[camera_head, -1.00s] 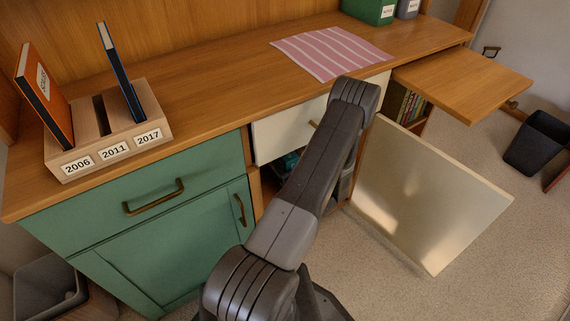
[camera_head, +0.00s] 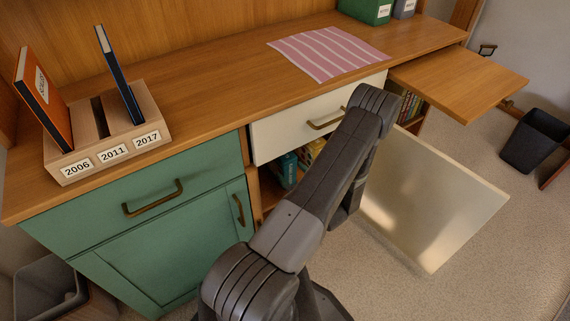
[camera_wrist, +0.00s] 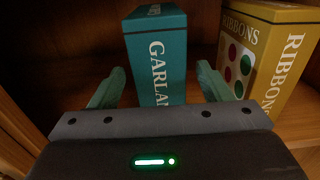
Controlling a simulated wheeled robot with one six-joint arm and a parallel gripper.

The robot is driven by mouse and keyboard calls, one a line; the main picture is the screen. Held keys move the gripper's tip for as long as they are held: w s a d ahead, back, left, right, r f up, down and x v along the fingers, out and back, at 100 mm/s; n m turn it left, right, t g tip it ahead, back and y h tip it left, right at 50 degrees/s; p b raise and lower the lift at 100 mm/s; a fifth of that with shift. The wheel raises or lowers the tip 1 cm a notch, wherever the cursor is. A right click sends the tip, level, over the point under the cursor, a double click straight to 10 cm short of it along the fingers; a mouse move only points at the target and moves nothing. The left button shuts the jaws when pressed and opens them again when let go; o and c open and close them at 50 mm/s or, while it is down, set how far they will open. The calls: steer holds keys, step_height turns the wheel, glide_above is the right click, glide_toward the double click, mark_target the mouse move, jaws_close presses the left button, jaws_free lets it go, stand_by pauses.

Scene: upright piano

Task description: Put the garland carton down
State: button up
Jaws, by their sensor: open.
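The garland carton is a teal box with white "GARLAND" lettering, cut off in part by my gripper; it stands upright on a wooden shelf in the wrist view (camera_wrist: 156,50). In the head view the teal carton (camera_head: 287,170) shows inside the open cabinet below the white drawer. My gripper (camera_wrist: 158,88) is open, with one green finger on each side of the carton and a visible gap at the right finger. The fingertips are hidden behind my arm in the head view.
A yellow ribbons carton (camera_wrist: 268,55) stands close to the right finger. A wooden side wall (camera_wrist: 25,125) is at the left. The cream cabinet door (camera_head: 435,200) hangs open on the right, and the white drawer (camera_head: 300,125) is above the opening.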

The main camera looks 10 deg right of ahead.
steer(key=v, duration=0.6)
stand_by(1.3)
